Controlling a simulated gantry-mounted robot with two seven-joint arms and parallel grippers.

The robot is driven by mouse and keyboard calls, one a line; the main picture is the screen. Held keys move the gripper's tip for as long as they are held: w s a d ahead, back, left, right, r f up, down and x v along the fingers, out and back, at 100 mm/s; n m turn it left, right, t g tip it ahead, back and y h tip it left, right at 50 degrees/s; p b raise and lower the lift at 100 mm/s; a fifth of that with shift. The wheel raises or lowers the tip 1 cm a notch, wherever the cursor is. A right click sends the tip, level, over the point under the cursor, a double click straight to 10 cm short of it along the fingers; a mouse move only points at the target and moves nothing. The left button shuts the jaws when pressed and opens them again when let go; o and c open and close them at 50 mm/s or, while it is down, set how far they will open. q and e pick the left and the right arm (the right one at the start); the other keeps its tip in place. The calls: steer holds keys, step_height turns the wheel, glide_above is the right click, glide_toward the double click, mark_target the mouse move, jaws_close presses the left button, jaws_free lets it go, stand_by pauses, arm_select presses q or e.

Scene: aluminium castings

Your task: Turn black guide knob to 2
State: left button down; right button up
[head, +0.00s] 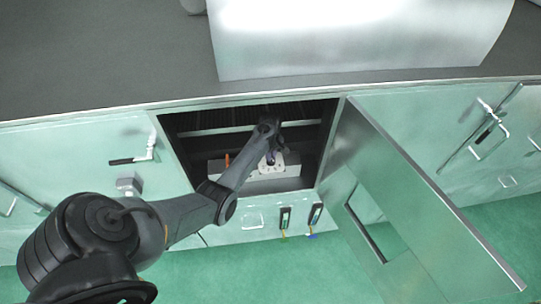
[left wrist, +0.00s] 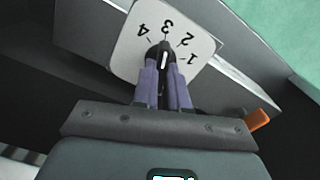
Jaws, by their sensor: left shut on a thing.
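The black guide knob (left wrist: 165,55) stands on a white dial plate (left wrist: 133,50) marked 1 to 4. The knob's white line points at about the 3. My left gripper (left wrist: 164,78) has purple fingers shut on the knob, one on each side. In the head view my left gripper (head: 270,158) reaches into the open compartment to the white plate (head: 278,168), and the knob is too small to make out there. My right gripper is not in view.
The compartment (head: 320,140) is a dark recess in a green cabinet. Its door (head: 425,200) hangs open at the right. An orange part (left wrist: 259,120) sticks out beside the dial, and it also shows in the head view (head: 227,160). A grey top (head: 100,60) runs above.

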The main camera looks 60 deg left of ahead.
arm_select(q)
steer(key=shift+r+m+p, duration=0.2)
steer(key=shift+m+p, duration=0.95)
steer(key=shift+m, duration=0.35)
steer(key=m+p, duration=0.1)
steer(key=m, duration=0.2)
steer(key=shift+w, duration=0.1)
steer(key=shift+f+m+p, duration=0.15)
steer(key=shift+m+p, duration=0.35)
steer(key=shift+m, duration=0.3)
steer(key=c, duration=1.2)
jaws_free()
steer(key=shift+o, duration=0.2)
